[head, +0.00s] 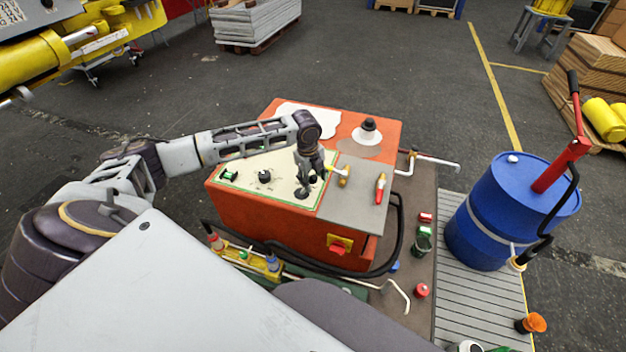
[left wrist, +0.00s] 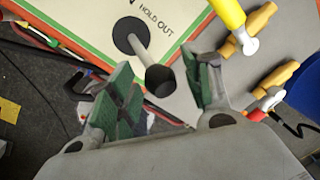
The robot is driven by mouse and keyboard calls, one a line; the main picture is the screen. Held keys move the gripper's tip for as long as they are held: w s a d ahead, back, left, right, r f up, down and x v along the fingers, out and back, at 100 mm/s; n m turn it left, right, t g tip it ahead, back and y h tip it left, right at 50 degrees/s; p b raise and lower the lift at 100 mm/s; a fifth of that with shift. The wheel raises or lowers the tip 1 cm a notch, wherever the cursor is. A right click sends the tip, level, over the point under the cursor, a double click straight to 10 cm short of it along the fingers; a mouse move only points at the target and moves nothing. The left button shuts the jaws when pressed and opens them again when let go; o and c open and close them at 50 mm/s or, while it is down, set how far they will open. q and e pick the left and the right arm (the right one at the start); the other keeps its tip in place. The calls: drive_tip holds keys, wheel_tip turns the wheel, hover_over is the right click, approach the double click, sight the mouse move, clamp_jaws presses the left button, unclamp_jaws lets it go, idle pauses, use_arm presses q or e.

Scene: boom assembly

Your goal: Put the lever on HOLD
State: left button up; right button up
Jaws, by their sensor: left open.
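The lever (left wrist: 143,53) shows in the left wrist view as a grey rod with a dark round base and a dark knob at its end. It rises from a cream panel (head: 245,190) on the orange box. The words HOLD and OUT (left wrist: 156,22) are printed beside its base. My left gripper (left wrist: 161,90) is open, with its green-padded fingers on either side of the lever's knob. Gaps show on both sides of the knob. In the head view, my left gripper (head: 304,186) is over the panel's right part and largely hides the lever. My right gripper is not in view.
A black knob (head: 264,176) and a green control (head: 229,175) sit on the panel's left part. Yellow-handled and red-handled parts (head: 381,187) are on the grey plate to the right. A blue drum (head: 495,215) stands farther right.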

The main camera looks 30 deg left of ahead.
use_arm(q)
drive_tip(key=shift+f, duration=0.4)
clamp_jaws()
